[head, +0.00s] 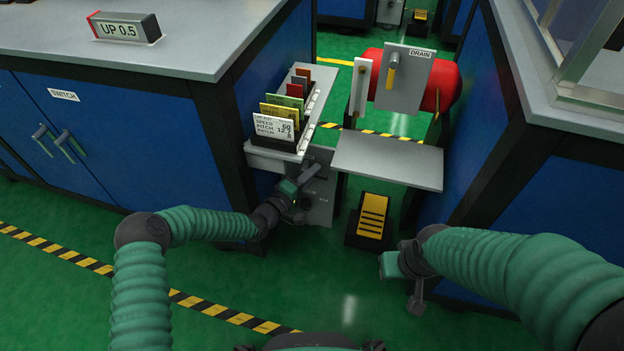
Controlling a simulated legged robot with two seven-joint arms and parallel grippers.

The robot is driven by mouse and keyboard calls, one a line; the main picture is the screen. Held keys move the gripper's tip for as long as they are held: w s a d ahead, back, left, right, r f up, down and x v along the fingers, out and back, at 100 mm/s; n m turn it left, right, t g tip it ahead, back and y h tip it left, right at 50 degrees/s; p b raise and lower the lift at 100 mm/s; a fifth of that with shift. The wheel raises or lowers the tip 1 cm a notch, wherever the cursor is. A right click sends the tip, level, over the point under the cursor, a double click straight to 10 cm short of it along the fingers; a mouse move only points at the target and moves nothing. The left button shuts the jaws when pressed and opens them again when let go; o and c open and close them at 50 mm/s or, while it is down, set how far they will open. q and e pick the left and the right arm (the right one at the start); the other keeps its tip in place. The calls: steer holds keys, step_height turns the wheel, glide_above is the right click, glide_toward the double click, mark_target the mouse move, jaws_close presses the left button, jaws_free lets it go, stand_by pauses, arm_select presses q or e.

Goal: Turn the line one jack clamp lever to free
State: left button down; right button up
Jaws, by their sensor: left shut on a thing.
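The jack clamp (319,207) appears to be the grey panel low on the cabinet's side, under the card shelf. It bears small lettering that I cannot read. My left gripper (300,182) is at its upper left, shut on a grey lever (312,171) whose end sticks out up and right. The gripper and wrist hide the rest of the lever, so its setting is unclear. My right gripper (403,283) hangs low at the right cabinet, away from the clamp. Its jaws are too unclear to judge.
A shelf of coloured cards (285,155) sits just above my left gripper. A grey plate (388,161) juts out to the right, above a yellow-striped pedal (372,216). A red tank (444,87) stands behind the DRAIN panel (403,80). The green floor in front is clear.

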arm_select(q)
steer(key=shift+a+f+n+b, duration=0.15)
steer(key=shift+n+b, duration=0.3)
steer(key=shift+n, duration=0.25)
steer(key=c, duration=1.4)
jaws_free()
steer(key=shift+r, duration=0.2)
steer(key=p+v, duration=0.7)
steer(key=v, duration=1)
steer(key=shift+f, duration=0.55)
